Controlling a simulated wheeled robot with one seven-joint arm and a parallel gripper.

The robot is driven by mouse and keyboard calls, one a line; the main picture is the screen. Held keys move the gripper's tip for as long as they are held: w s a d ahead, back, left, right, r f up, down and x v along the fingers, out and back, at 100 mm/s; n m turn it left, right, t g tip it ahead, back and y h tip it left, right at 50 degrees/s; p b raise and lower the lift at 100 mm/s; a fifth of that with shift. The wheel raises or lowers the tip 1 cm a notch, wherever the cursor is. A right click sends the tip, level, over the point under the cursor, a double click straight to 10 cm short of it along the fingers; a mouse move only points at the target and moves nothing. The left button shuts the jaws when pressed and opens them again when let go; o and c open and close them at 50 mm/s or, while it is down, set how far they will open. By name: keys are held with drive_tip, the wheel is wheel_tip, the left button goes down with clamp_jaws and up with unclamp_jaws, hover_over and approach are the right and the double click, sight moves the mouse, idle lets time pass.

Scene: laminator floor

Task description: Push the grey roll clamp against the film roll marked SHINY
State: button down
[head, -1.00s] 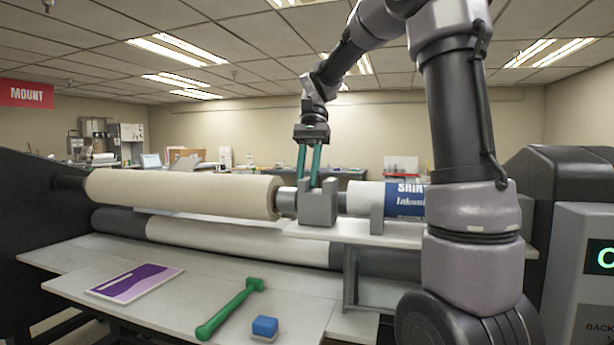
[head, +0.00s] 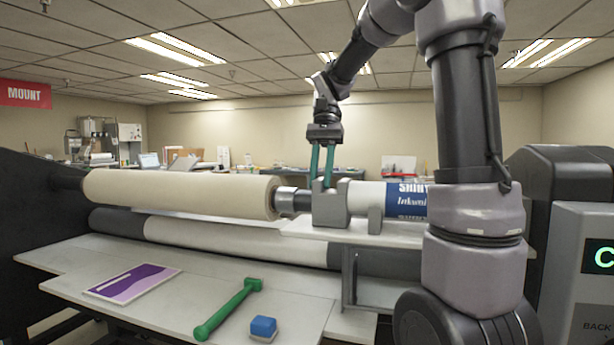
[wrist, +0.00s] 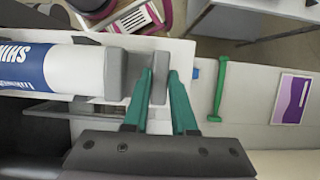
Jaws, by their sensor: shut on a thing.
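The grey roll clamp (head: 328,210) stands on a pale shelf, with two uprights. My gripper (head: 322,180) points down from above, its green fingers shut on one upright of the clamp. In the wrist view, the fingers (wrist: 160,74) lie on both sides of that upright, and the clamp's other upright (wrist: 116,76) is at the end of the film roll. The film roll marked SHINY (head: 402,195) is white with a blue label, just right of the clamp. It also shows in the wrist view (wrist: 85,70). The clamp appears to meet the roll's end, but contact is hard to confirm.
A cream roller (head: 180,192) lies left of the clamp. A grey support (head: 376,220) stands in front of the film roll. On the lower table are a purple-and-white sheet (head: 132,283), a green-handled tool (head: 228,310) and a blue block (head: 263,327).

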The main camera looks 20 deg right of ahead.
drive_tip(key=shift+s+d, duration=0.35)
drive_tip(key=shift+d, duration=0.25)
drive_tip(key=c, duration=0.7)
unclamp_jaws()
drive_tip(key=shift+s+d, duration=0.1)
drive_tip(key=shift+d, duration=0.05)
drive_tip(key=shift+r, duration=0.1)
drive_tip(key=v, duration=1)
drive_tip(key=shift+r, duration=0.3)
